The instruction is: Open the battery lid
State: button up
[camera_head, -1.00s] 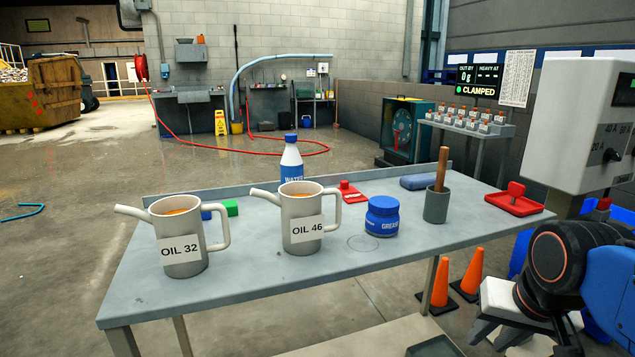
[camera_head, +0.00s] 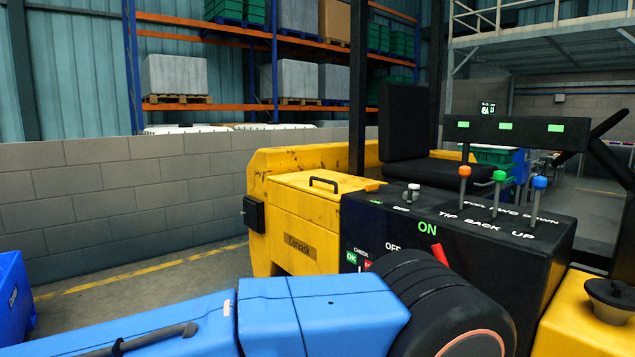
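The yellow battery lid (camera_head: 302,183) lies flat and looks closed on top of the yellow truck body, in the middle of the head view. A black bar handle (camera_head: 325,181) stands on the lid. The lid's front right side meets the black control console (camera_head: 450,220). My blue and black arm crosses the bottom of the view, in front of the truck. My gripper is not in view, so its state and its distance from the lid are hidden.
Levers with orange, green and blue knobs (camera_head: 539,182) rise from the console. A red lever (camera_head: 440,255) is on its front face, by ON and OFF labels. A black seat (camera_head: 408,135) stands behind. A grey block wall (camera_head: 110,190) is at left, with floor between.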

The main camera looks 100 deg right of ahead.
aim_at(328, 177)
jog(key=z, duration=3.4)
jog(key=i+l, duration=0.25)
jog(key=i+u, duration=0.05)
jog(key=i, duration=0.05)
